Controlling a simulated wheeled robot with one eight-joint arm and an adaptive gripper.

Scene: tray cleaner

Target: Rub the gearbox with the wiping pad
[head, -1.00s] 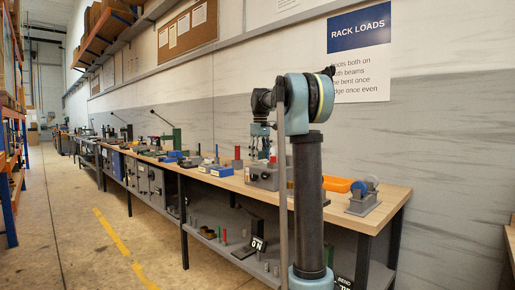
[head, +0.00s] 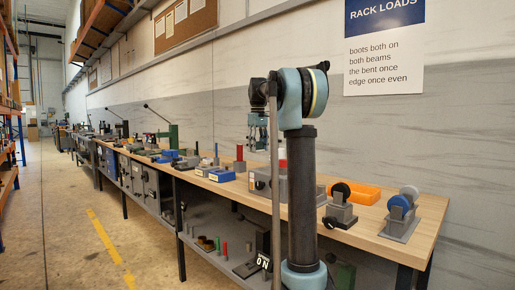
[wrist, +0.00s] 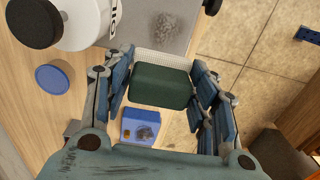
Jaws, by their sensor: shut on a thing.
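My gripper (wrist: 160,90) is shut on a dark green block with a whitish mesh edge, which looks like the wiping pad (wrist: 160,86). In the head view my gripper (head: 258,138) hangs above the bench, and the pad cannot be made out there. A grey block, likely the gearbox (head: 264,183), stands on the bench below it, partly behind my arm. In the wrist view its grey face (wrist: 190,13) is at the top, with a dark speckled smudge (wrist: 166,28). The pad appears just below this face; I cannot tell whether they touch.
A white cylinder with a black cap (wrist: 85,22) is at the wrist view's top left. A blue disc (wrist: 53,78) and a blue box (wrist: 141,128) lie below. An orange tray (head: 355,193) and grey stands with wheels (head: 400,212) are further right. The floor aisle is open.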

